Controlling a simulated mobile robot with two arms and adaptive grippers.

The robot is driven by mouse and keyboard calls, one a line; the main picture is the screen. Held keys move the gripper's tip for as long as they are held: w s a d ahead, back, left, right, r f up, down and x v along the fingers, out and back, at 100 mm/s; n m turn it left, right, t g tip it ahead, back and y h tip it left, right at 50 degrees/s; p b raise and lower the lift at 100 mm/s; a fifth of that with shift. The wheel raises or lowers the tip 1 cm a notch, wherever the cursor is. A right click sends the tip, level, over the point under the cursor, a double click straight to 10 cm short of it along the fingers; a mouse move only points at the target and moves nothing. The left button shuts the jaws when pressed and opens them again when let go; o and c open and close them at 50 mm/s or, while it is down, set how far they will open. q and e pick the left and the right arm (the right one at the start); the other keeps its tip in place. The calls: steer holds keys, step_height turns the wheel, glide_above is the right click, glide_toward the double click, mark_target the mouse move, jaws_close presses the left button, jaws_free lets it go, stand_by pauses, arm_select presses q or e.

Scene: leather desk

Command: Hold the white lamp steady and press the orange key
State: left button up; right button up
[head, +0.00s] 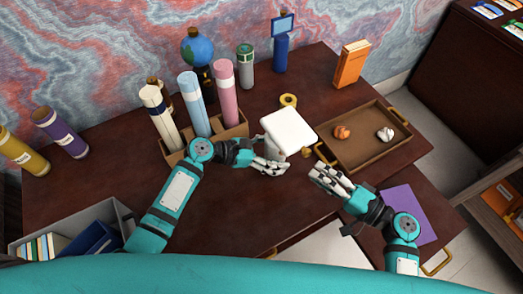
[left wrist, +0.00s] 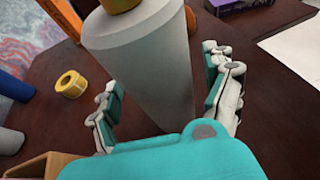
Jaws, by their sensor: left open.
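The white lamp (head: 288,130) stands on the dark desk, its pale head toward me. In the left wrist view, its white body (left wrist: 150,70) rises between the fingers. A small golden-orange part (head: 308,152) shows at the lamp's right side, and an orange piece (left wrist: 116,4) is cut off at the top of the wrist view; I cannot tell whether either is the orange key. My left gripper (head: 274,160) is open, with its fingers on both sides of the lamp. My right gripper (head: 330,178) is empty, lower right of the lamp; its opening is unclear.
A brown tray (head: 362,154) with an orange and a white lump lies right of the lamp. A rack of tall tubes (head: 236,134) stands to the left, a yellow tape roll (head: 289,100) behind. A purple sheet (head: 410,212) lies beside my right arm. The front middle is clear.

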arm_select(q)
steer(key=shift+w+d+f, duration=0.1)
steer(key=shift+d, duration=0.15)
steer(key=c, duration=1.6)
arm_select(e)
steer(key=shift+c, duration=0.3)
arm_select(q)
steer(key=shift+c, duration=0.2)
arm_select(e)
jaws_close()
